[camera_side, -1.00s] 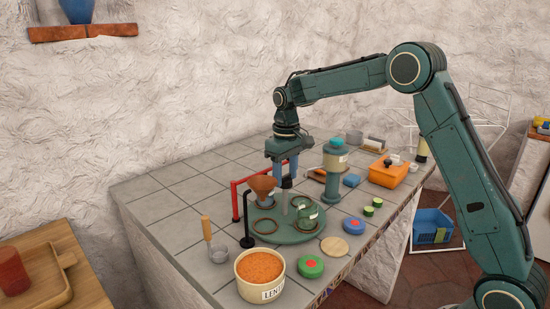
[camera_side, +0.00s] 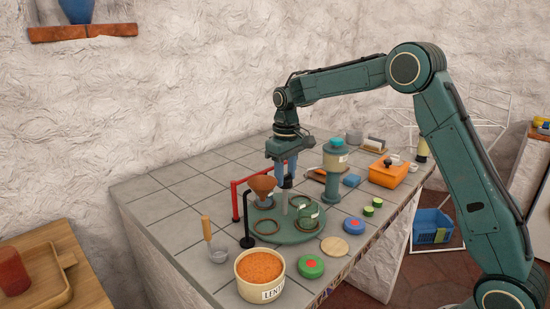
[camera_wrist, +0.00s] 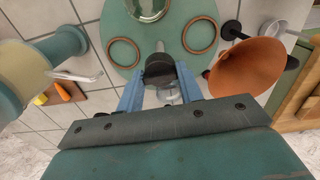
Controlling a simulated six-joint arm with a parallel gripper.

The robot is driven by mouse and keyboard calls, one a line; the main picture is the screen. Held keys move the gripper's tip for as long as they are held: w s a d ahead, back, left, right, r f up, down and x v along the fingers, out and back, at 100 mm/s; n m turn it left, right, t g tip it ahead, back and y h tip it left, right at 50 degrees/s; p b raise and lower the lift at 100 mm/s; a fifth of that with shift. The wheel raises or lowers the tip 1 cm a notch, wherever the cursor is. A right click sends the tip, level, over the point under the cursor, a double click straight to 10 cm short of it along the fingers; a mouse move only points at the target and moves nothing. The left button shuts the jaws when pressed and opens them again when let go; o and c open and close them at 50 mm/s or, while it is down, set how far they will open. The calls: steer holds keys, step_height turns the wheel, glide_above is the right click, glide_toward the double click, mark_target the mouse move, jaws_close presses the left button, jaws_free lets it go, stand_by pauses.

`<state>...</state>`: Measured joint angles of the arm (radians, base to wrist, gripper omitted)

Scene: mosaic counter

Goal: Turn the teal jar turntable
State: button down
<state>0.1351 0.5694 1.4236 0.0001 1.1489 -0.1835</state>
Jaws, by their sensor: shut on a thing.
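The teal turntable (camera_side: 290,236) is a flat round disc on the tiled counter. It carries brown rings (camera_side: 267,226), a clear glass jar (camera_side: 310,212) and a grey centre post. In the wrist view the turntable (camera_wrist: 165,32) fills the upper middle, with the glass jar (camera_wrist: 148,8) cut off at the top edge. My gripper (camera_side: 288,179) is at the turntable's far side, pointing down, its blue fingers shut on a dark round knob (camera_wrist: 160,69). The knob's lower part is mostly hidden; in the wrist view it overlaps the turntable's near rim.
A teal dispenser (camera_side: 332,175) stands close right. A lentil tub (camera_side: 258,275) and coloured discs are in front. Bare tiles lie at the left.

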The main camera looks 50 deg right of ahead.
steer(key=shift+n, duration=2.2)
steer(key=shift+r+n, duration=0.1)
steer(key=shift+n, duration=6.4)
steer(key=c, duration=1.2)
jaws_free()
